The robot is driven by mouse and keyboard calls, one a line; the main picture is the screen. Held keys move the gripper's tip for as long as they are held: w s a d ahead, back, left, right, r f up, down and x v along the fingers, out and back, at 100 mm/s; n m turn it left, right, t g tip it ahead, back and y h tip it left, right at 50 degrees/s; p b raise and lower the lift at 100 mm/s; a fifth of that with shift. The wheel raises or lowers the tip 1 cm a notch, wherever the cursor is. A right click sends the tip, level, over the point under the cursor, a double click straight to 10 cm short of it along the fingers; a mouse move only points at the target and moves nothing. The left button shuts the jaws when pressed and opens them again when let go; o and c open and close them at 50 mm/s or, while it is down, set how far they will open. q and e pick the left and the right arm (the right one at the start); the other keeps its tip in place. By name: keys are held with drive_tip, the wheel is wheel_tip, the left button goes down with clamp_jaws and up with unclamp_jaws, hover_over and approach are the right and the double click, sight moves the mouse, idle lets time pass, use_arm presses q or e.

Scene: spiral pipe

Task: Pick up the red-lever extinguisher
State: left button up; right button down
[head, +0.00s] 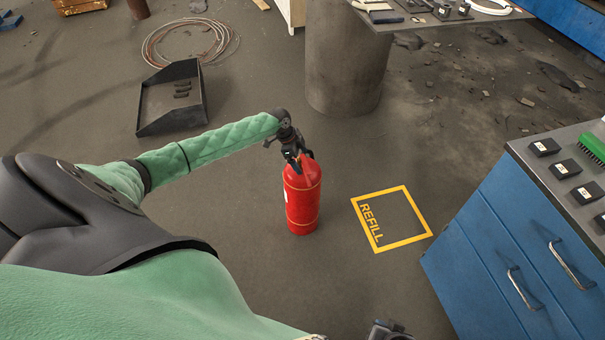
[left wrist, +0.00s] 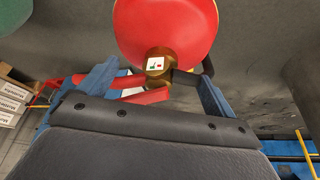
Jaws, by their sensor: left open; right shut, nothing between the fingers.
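The red extinguisher (head: 302,205) stands upright on the floor, left of the yellow REFILL square. In the left wrist view its rounded red body (left wrist: 165,30) fills the top, with a brass valve and small gauge (left wrist: 155,65) below it. A red lever (left wrist: 145,97) reaches out between my fingers. My left gripper (head: 298,158) is at the extinguisher's top, its two blue fingers (left wrist: 158,92) open and apart on either side of the valve and lever. My right gripper (head: 388,331) shows only partly at the bottom edge, shut and empty, far from the extinguisher.
The yellow REFILL square (head: 377,245) on the floor is empty. A blue drawer cabinet (head: 500,250) stands at right. A dark tray (head: 140,127), coiled cable (head: 190,42) and a grey cylinder (head: 343,70) lie behind. Floor around the extinguisher is clear.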

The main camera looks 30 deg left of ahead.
use_arm(q)
drive_tip(key=shift+x, duration=1.3)
drive_tip(key=shift+c, duration=0.4)
drive_tip(key=c, duration=1.8)
drive_tip(key=shift+s, duration=0.1)
clamp_jaws()
drive_tip(key=shift+s, duration=0.1)
drive_tip(key=shift+w+r, duration=0.3)
drive_tip(key=shift+r, duration=0.05)
drive_tip(key=shift+s+a+f, duration=0.1)
drive_tip(key=shift+f, duration=0.1)
